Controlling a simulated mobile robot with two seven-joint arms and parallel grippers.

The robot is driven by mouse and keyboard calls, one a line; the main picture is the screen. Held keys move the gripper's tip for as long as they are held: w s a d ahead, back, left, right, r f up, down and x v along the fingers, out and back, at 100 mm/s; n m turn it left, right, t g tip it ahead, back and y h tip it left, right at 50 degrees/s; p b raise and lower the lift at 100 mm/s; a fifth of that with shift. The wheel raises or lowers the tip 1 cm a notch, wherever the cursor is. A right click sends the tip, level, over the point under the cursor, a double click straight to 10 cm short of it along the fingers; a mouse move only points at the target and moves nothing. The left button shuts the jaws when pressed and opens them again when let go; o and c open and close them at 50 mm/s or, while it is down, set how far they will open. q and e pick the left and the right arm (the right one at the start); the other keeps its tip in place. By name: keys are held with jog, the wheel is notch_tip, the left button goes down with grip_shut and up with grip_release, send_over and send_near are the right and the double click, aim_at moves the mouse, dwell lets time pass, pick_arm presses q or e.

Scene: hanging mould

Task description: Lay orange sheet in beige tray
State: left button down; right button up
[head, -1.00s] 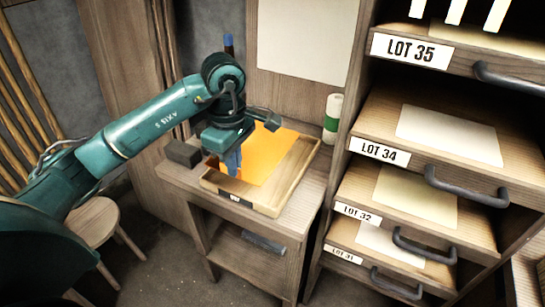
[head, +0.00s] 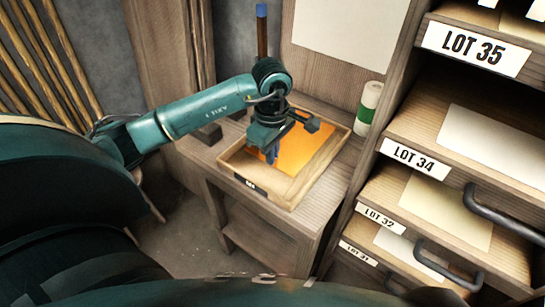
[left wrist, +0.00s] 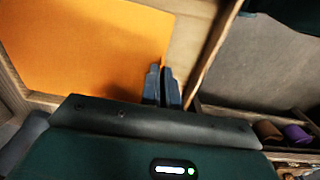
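The orange sheet (head: 305,152) lies within the walls of the beige tray (head: 322,172), over its back and right part. Bare beige tray floor shows at the front left. In the left wrist view the orange sheet (left wrist: 85,45) looks flat, with a strip of bare floor beside it and a tray wall (left wrist: 213,55) further right. My left gripper (head: 271,155) is low over the tray. In the left wrist view its fingers (left wrist: 161,72) are close together at a corner of the sheet and seem to pinch it; the contact is partly hidden. My right gripper is out of view.
The tray rests on a wooden table (head: 330,205). A green and white roll (head: 369,105) stands behind it at the right. A drawer cabinet with a LOT 34 label (head: 415,158) stands close on the right. Brown and purple rolls (left wrist: 283,132) show in the left wrist view.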

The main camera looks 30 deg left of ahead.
pick_arm(q)
jog(key=shift+f, duration=1.1)
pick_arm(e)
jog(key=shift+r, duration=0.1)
pick_arm(q)
jog(key=shift+f, duration=0.25)
jog(key=c, duration=1.6)
grip_release()
jog(key=shift+r, duration=0.1)
jog(key=shift+c, duration=0.2)
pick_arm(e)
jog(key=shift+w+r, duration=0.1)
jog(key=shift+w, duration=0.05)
pick_arm(q)
jog(key=shift+r, duration=0.5)
notch_tip(320, 180, up, 11)
jog(key=shift+r, duration=0.2)
